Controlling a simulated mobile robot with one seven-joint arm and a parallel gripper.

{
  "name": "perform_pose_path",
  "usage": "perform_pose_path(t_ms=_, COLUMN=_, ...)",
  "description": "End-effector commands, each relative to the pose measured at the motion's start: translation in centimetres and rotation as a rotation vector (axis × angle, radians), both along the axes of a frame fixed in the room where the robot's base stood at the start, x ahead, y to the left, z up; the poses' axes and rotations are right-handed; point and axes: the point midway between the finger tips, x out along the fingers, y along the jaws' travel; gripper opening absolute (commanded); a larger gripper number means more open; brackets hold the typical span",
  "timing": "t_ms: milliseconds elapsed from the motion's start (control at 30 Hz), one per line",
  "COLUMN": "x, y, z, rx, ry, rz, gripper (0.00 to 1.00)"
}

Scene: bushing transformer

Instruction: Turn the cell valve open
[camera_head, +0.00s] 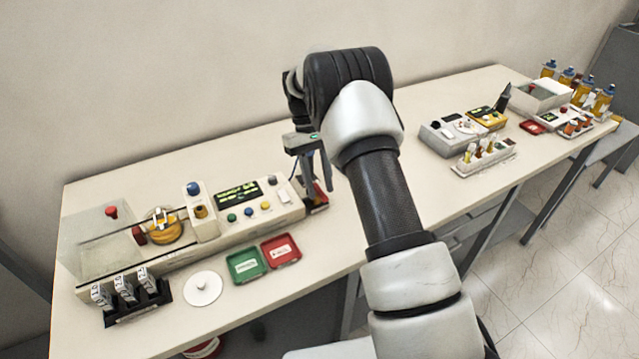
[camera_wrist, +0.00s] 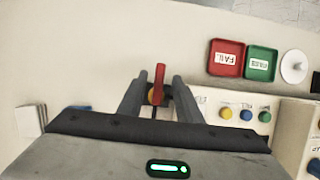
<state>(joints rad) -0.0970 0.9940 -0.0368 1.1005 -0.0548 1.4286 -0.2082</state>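A red lever (camera_wrist: 159,76) on a yellow-and-red hub (camera_wrist: 157,96) shows in the wrist view; it looks like the cell valve. My gripper (camera_wrist: 157,90) is open, with one finger on each side of the lever and a visible gap to both. The lever points away from my gripper's body in that view. In the head view my gripper (camera_head: 318,178) reaches down at the right end of the cream test instrument (camera_head: 242,232), where a bit of red (camera_head: 319,198) shows. My gripper and arm hide most of the valve there.
The instrument has a display and coloured buttons. A green tray (camera_head: 247,265), a red tray (camera_head: 281,250) and a white disc (camera_head: 203,289) lie in front of it. A clear box (camera_head: 95,240) stands left. More instruments (camera_head: 465,130) stand right; the tabletop between is mostly clear.

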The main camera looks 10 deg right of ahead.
Motion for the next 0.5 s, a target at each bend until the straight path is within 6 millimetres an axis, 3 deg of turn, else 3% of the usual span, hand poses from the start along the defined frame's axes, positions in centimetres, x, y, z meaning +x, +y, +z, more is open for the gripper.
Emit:
perform_pose_path(t_ms=333, x=0.2, y=0.0, z=0.4, rx=-0.001, ry=0.000, rz=0.001, gripper=0.31)
perform_pose_path(t_ms=500, x=1.2, y=0.3, z=2.7, rx=-0.001, ry=-0.003, rz=0.002, gripper=0.31)
